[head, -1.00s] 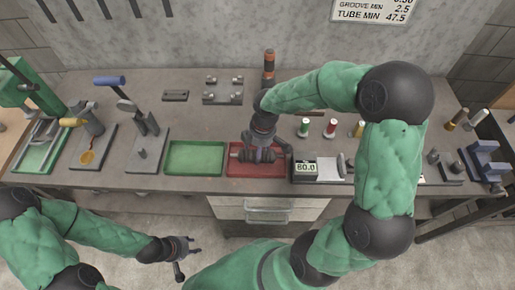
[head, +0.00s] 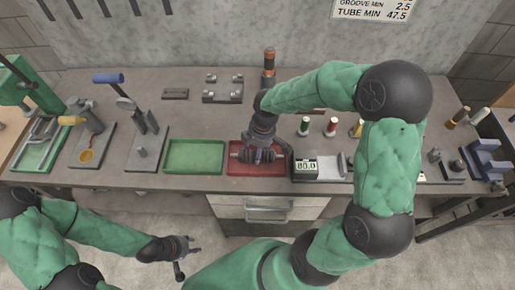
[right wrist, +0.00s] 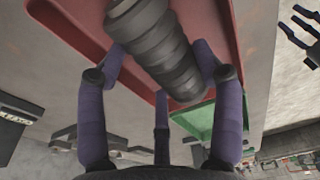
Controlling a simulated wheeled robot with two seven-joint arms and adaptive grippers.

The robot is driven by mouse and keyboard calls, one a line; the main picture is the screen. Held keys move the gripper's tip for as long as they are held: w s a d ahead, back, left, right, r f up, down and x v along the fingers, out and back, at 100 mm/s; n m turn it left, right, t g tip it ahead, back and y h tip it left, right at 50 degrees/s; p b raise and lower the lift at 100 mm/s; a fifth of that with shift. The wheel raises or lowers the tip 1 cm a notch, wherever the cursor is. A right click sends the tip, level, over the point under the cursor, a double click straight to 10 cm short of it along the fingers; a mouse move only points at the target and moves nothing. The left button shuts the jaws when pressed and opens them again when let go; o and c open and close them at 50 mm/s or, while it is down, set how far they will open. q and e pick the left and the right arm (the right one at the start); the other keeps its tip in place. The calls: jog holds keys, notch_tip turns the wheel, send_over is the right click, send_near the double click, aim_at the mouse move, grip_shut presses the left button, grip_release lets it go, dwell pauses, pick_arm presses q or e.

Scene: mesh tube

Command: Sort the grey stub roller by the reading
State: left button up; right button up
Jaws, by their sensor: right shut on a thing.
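The grey stub roller (head: 236,155) lies across the red tray (head: 250,171). In the right wrist view the ribbed roller (right wrist: 160,45) fills the top middle, over the red tray (right wrist: 80,40). My right gripper (head: 264,155) is shut on the roller from above, low in the tray, and hides part of it. Its purple fingers show in the right wrist view (right wrist: 160,95). The digital display (head: 306,167) just right of the tray appears to read 80.0. My left gripper (head: 188,246) is open and empty in front of the bench.
An empty green tray (head: 193,157) sits left of the red one. A sign (head: 375,9) on the wall lists groove min 2.5 and tube min 47.5. Spools (head: 331,127) stand behind my right arm. Lever tools (head: 145,125) stand at left.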

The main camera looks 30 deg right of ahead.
jog(key=o, duration=1.5)
jog(key=shift+o, duration=0.2)
jog(key=shift+r, duration=0.1)
notch_tip(320, 180, up, 19)
jog(key=d+p, duration=0.1)
jog(key=p, duration=0.5)
jog(key=shift+s+d, duration=0.15)
jog(key=shift+s, duration=0.2)
jog(key=shift+f, duration=0.25)
